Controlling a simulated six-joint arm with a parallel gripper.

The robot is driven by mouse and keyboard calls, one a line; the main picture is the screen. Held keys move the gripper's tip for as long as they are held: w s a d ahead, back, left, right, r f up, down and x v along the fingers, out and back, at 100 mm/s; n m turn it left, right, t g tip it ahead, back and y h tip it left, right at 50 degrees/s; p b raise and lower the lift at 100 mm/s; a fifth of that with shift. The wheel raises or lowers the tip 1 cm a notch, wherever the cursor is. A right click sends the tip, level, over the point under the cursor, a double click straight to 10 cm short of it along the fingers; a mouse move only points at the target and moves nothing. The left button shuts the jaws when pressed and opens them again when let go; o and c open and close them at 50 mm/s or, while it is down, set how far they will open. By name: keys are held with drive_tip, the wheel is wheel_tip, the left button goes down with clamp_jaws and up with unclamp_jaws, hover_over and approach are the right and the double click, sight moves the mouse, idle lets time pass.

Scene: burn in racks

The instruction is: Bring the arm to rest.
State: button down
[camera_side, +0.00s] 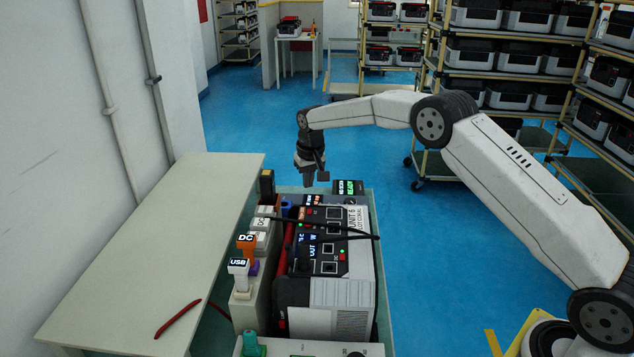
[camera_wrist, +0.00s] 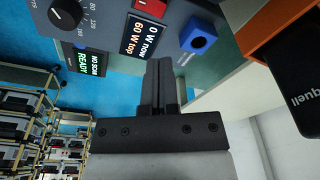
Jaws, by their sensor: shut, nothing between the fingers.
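My gripper (camera_side: 308,174) hangs from the end of my arm above the far end of the cart, pointing down. In the wrist view my gripper (camera_wrist: 161,70) has its two dark fingers together with nothing between them. Just beyond the fingertips is a grey panel (camera_wrist: 180,15) with a knob, a red switch, a blue socket (camera_wrist: 198,43) and small displays reading "60 W top" and "NO SCAN READY". I cannot tell whether the fingertips touch the panel.
A unit (camera_side: 330,255) with black cables stands on the cart, beside plugs labelled DC (camera_side: 246,244) and USB (camera_side: 238,268). A pale bench (camera_side: 160,240) holds a red strip (camera_side: 177,319). Racks of units (camera_side: 510,60) stand behind. Blue floor (camera_side: 430,240) is open at right.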

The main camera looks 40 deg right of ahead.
drive_tip(key=shift+n, duration=0.8)
drive_tip(key=s+a+r, duration=0.1)
drive_tip(key=s, duration=0.3)
drive_tip(key=s+a+r, duration=0.1)
drive_tip(key=s, duration=0.4)
drive_tip(key=s+a+r, duration=0.1)
drive_tip(key=s, duration=0.4)
drive_tip(key=shift+s+a+r, duration=0.2)
drive_tip(key=shift+s+a, duration=0.05)
drive_tip(key=shift+a, duration=0.05)
drive_tip(key=s+a+f+n, duration=0.1)
drive_tip(key=s+a+f, duration=0.1)
drive_tip(key=s, duration=1.9)
drive_tip(key=shift+s+t, duration=0.2)
drive_tip(key=shift+t, duration=0.2)
drive_tip(key=shift+w, duration=0.1)
